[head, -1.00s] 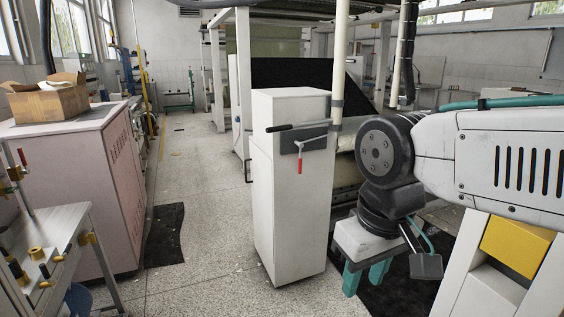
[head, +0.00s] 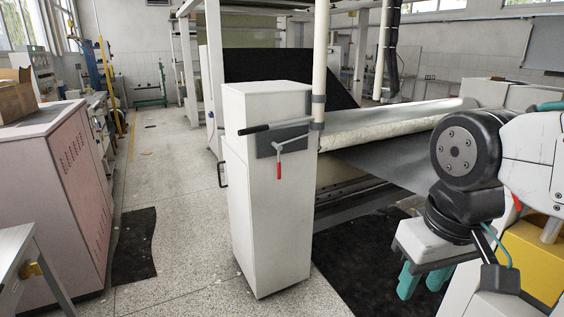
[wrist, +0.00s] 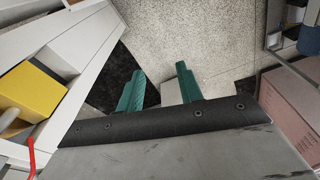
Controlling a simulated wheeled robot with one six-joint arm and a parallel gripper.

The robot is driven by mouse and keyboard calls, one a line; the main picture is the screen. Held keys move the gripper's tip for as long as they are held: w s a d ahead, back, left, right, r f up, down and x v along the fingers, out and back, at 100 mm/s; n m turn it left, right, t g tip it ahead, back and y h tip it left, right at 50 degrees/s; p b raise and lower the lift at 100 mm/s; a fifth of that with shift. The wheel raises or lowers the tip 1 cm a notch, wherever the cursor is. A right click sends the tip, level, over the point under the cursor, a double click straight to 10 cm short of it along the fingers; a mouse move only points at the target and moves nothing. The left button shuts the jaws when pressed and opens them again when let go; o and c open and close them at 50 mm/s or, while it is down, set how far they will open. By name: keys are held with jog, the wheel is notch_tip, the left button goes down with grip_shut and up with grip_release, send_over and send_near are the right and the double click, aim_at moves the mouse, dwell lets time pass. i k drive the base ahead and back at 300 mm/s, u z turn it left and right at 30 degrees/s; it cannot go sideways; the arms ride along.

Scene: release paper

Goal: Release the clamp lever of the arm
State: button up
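A white upright cabinet (head: 266,215) stands near the middle of the head view. On its upper front is a dark plate (head: 266,146) with a long black-gripped lever (head: 256,127) pointing left. Below that is a small crank with a red handle (head: 279,171) hanging down. I cannot tell which of the two is the clamp lever. My gripper (head: 422,281) points down at the lower right, well apart from both levers. Its two teal fingers are spread and empty, as the wrist view (wrist: 160,72) shows too.
A pale roll (head: 395,130) and rollers lie behind and right of the cabinet. A pink cabinet (head: 60,195) stands left, with a cardboard box (head: 15,98) on top. A metal table (head: 22,262) is at lower left. Open floor (head: 180,235) with a dark mat (head: 134,243) lies between.

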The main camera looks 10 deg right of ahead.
aim_at(277, 147)
jog(key=i, duration=1.4)
jog(key=z, duration=0.1)
